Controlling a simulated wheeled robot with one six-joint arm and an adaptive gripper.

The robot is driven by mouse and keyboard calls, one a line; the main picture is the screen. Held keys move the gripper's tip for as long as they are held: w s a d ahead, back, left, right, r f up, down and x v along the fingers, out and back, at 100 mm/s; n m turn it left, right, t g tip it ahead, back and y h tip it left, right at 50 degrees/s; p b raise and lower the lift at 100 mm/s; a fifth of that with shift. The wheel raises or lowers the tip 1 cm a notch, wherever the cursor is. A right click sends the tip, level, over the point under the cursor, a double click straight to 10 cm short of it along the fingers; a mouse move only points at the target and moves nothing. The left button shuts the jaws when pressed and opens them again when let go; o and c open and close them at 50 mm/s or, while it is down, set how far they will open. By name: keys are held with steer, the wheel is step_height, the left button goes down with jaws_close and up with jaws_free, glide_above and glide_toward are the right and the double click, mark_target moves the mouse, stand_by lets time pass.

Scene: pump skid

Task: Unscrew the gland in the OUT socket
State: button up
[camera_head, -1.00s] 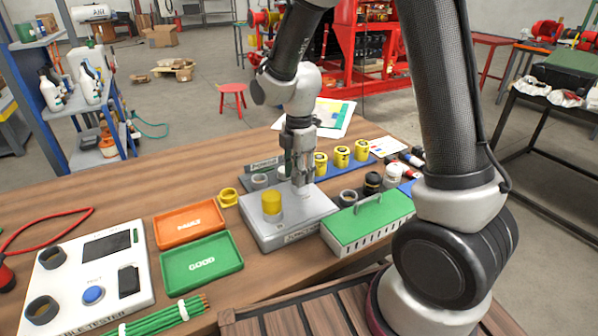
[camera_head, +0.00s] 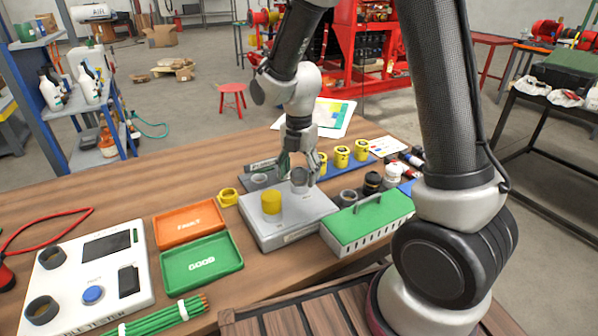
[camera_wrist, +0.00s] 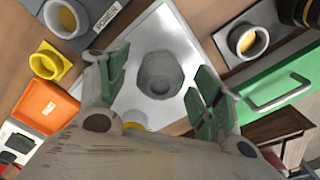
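A grey box (camera_head: 285,232) stands on the bench with two sockets on top. A yellow cylindrical gland (camera_head: 271,203) stands upright in its left socket and partly shows in the wrist view (camera_wrist: 135,119). A grey gland (camera_head: 300,181) stands in the right socket; I cannot read the socket labels. In the wrist view the grey gland (camera_wrist: 160,77) shows faceted sides and a small round hole. My gripper (camera_head: 300,166) is open above the grey gland. In the wrist view my gripper's (camera_wrist: 157,88) green-padded fingers flank the gland, with gaps on both sides.
A green box with a handle (camera_head: 367,224) stands close at the right. An orange tray (camera_head: 190,224), a green GOOD tray (camera_head: 201,264) and a yellow ring (camera_head: 228,197) lie at the left. Several yellow parts (camera_head: 341,157) stand behind the box.

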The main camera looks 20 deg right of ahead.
stand_by(0.3)
steer(key=m, duration=0.9)
steer(key=c, duration=1.1)
steer(key=n, duration=0.9)
steer(key=o, duration=1.1)
